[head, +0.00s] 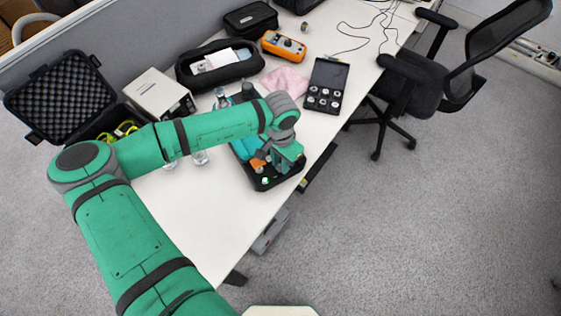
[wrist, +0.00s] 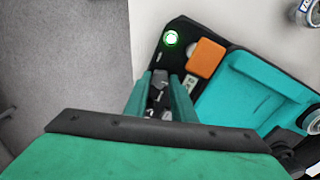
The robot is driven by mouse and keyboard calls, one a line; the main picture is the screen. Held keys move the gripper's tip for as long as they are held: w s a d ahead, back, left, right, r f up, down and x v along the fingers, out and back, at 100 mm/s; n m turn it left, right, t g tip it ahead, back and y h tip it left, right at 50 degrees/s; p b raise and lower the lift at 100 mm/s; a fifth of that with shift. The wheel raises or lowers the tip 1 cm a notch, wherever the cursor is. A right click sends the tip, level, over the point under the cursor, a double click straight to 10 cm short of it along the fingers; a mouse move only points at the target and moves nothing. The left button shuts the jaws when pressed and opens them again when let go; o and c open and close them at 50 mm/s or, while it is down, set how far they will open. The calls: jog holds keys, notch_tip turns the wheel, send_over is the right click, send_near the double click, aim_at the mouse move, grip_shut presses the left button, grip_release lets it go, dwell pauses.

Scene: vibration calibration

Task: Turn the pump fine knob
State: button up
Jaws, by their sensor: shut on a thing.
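The pump (head: 266,184) is a black and teal unit near the table's right edge in the head view, partly hidden by my arm. In the wrist view the pump (wrist: 265,90) shows a teal tray, an orange block (wrist: 206,58) and a green-lit button (wrist: 171,38). My gripper (wrist: 162,84) points down at the black panel, below the lit button and left of the orange block. Its two green fingers are shut on a small dark knob (wrist: 159,80), mostly hidden between them. I cannot read a label that confirms it as the fine knob.
A black case with round metal parts (head: 325,86), a pink cloth (head: 284,82) and an orange meter (head: 284,46) lie farther back. A foam-lined case (head: 60,95) and a white box (head: 158,93) stand left. The table's front is clear; an office chair (head: 430,85) stands right.

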jog(key=shift+m, duration=0.4)
jog(key=m, duration=0.5)
jog(key=shift+m, duration=0.3)
jog(key=m, duration=0.3)
jog(key=shift+m, duration=0.3)
jog(key=m, duration=0.3)
jog(key=shift+m, duration=0.3)
jog(key=m, duration=0.5)
jog(key=shift+m, duration=2.4)
